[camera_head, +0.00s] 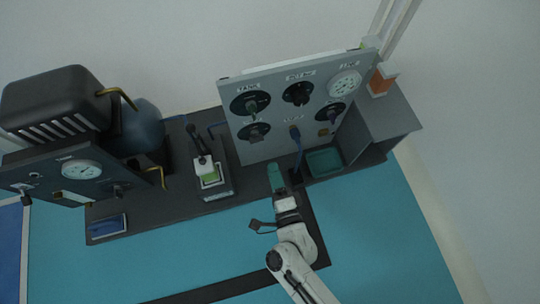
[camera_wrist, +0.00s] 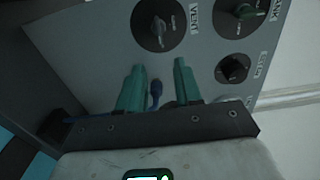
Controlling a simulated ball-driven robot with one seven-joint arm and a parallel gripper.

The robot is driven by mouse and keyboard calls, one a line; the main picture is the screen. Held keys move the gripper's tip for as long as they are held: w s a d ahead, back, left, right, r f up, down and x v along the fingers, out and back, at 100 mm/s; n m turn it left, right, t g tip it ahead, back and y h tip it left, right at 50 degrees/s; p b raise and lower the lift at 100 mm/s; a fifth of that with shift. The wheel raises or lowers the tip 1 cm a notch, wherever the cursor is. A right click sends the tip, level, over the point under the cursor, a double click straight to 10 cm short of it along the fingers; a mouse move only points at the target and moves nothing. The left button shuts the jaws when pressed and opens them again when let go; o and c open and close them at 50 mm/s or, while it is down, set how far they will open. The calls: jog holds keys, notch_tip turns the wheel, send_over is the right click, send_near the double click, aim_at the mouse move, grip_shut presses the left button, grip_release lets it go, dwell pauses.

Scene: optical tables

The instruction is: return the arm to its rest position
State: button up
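My arm (camera_head: 297,245) reaches up from the lower edge of the head view toward the bench. The blue hose (camera_wrist: 156,92) shows in the gap, beyond the fingers; I cannot tell how far. The panel (camera_wrist: 95,50) fills much of that view.
The dark bench (camera_head: 180,205) carries a small stand with a green-lit top (camera_head: 209,175), a blue tank (camera_head: 143,127), a green tray (camera_head: 325,161) and an orange-and-white container (camera_head: 382,79). A second panel (camera_head: 55,175) stands left. Teal floor (camera_head: 385,245) is open at lower right.

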jog(key=shift+s+d, duration=0.15)
jog(key=shift+s, duration=0.4)
jog(key=s+d+r+n+g+h, duration=0.2)
jog(key=s+d+n+g, duration=0.3)
jog(key=d, duration=0.4)
jog(key=s+d+r+n+g+h+p, duration=0.1)
jog(key=s+d+r+n+g, duration=0.2)
jog(key=s+d+n+g, duration=0.4)
jog(key=s+d+r+n+g+h, duration=0.2)
jog(key=s+d+n+g, duration=0.15)
jog(key=d, duration=0.65)
notch_tip(320, 180, up, 38)
jog(key=p, duration=3.8)
jog(key=shift+s+a+r+m+g, duration=0.15)
jog(key=shift+s+a+m+g, duration=0.05)
jog(key=shift+m+g, duration=0.25)
